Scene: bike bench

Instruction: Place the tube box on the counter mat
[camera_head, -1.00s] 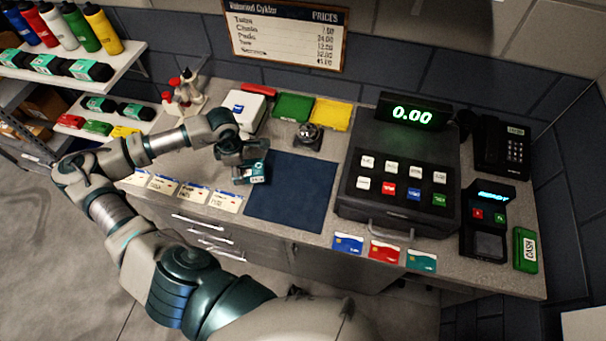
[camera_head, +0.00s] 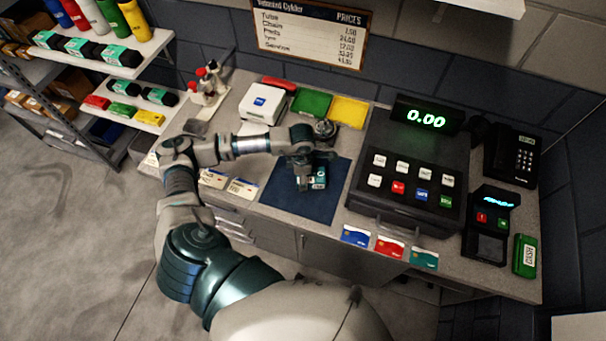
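The counter mat (camera_head: 283,204) is a dark blue rectangle on the counter, left of the cash register. My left gripper (camera_head: 313,184) is above the mat's middle right part, pointing down. A small teal and dark tube box (camera_head: 319,177) is at its fingers, mostly covered by the gripper. The gripper appears shut on it. I cannot tell whether the box touches the mat. My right gripper is not in view.
The cash register (camera_head: 411,170) stands right of the mat. Blue, red and teal cards (camera_head: 389,247) lie at the counter's front edge. A bell (camera_head: 325,130), green tray (camera_head: 312,104) and yellow tray (camera_head: 349,112) are behind the mat. Price cards (camera_head: 241,189) lie to its left.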

